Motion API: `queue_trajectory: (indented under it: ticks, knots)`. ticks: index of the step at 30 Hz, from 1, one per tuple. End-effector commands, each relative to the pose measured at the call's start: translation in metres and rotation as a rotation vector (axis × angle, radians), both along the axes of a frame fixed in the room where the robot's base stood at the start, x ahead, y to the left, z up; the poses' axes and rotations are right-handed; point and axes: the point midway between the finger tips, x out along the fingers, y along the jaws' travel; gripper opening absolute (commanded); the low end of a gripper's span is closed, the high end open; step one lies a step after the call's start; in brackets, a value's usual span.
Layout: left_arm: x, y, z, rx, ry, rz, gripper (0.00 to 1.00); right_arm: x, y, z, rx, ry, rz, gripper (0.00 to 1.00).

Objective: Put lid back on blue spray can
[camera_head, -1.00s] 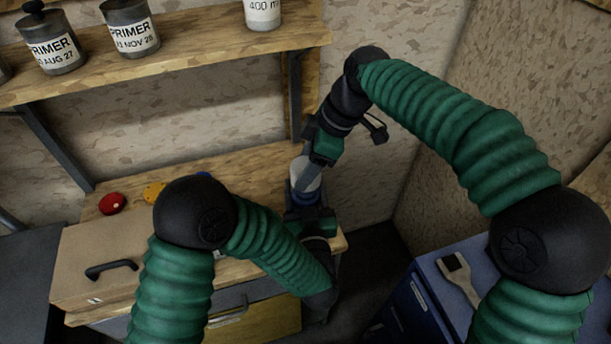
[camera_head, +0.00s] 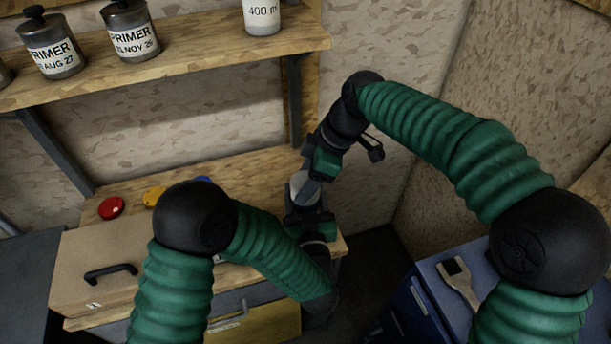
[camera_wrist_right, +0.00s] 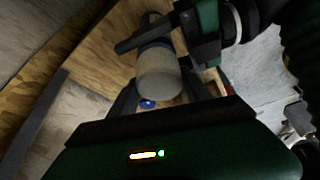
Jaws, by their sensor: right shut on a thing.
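My right gripper (camera_head: 308,190) is shut on the pale lid (camera_head: 299,181), coming down from above. In the right wrist view the pale, cloudy lid (camera_wrist_right: 160,82) sits between the right fingers, with its closed end towards the camera. The spray can is mostly hidden below the lid. My left gripper (camera_head: 307,212) is directly under the lid, around the can. In the right wrist view a dark left finger (camera_wrist_right: 145,38) crosses the cylinder behind the lid. Lid and can look lined up and touching. I cannot tell whether the lid is fully seated.
A red disc (camera_head: 111,208), a yellow disc (camera_head: 154,195) and a partly hidden blue one (camera_head: 203,180) lie on the wooden bench (camera_head: 262,168). A cardboard box (camera_head: 85,262) stands at left. Primer cans (camera_head: 130,32) stand on the shelf above. A blue cabinet (camera_head: 412,312) is at right.

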Motion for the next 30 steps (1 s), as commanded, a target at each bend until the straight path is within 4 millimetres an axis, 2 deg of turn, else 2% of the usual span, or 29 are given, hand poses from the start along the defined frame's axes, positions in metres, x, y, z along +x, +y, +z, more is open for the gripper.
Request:
queue_trajectory:
  ticks: [14, 30]
  knots:
    - [0.000, 0.000, 0.000, 0.000, -0.001, 0.000, 0.00, 0.000, 0.000, 0.000, 0.000, 0.000, 0.000, 0.20]
    - [0.000, 0.000, 0.001, 0.000, -0.001, 0.000, 0.00, 0.000, 0.000, -0.011, 0.000, 0.000, -0.001, 0.20]
